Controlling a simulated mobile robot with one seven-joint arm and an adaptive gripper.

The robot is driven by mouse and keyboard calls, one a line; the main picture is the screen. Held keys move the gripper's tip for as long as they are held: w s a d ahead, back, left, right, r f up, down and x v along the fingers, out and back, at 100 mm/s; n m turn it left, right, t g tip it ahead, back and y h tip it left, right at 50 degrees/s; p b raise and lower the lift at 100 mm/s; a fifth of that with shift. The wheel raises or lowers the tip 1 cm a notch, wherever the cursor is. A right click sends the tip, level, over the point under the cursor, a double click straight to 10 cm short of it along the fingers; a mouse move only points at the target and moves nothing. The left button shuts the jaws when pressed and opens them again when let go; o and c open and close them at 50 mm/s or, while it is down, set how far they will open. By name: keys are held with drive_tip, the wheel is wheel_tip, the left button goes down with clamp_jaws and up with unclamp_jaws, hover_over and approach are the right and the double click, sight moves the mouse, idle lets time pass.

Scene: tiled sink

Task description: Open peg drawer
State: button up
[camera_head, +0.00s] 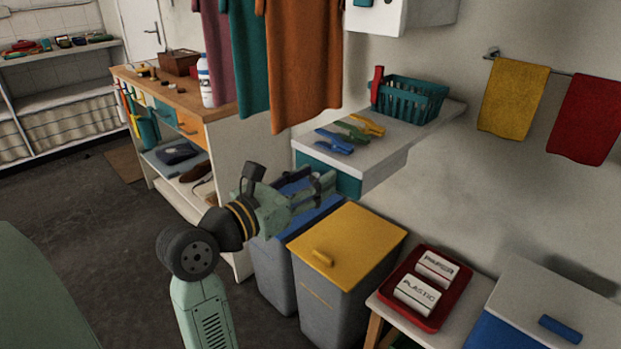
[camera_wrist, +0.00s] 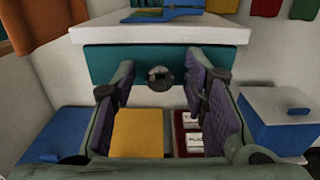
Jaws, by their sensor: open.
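The peg drawer (camera_wrist: 205,62) has a teal front under a white top and looks closed. Its dark round knob with a light patch (camera_wrist: 158,78) is near the middle of the front in the wrist view. In the head view the teal front (camera_head: 312,169) is partly hidden behind my gripper (camera_head: 326,183). In the wrist view my gripper (camera_wrist: 157,82) is open, one finger on each side of the knob in the picture. Nothing is held. I cannot tell whether the fingertips are level with the knob or short of it.
Several coloured pegs (camera_head: 336,142) and a teal basket (camera_head: 408,100) are on the white top. A yellow-lidded bin (camera_head: 350,243) and a blue-lidded bin (camera_head: 308,218) stand below. A red tray (camera_head: 450,310) is at right. Shirts (camera_head: 303,60) hang left of the drawer.

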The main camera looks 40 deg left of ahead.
drive_tip(key=shift+c, duration=0.2)
clamp_jaws()
idle(0.6)
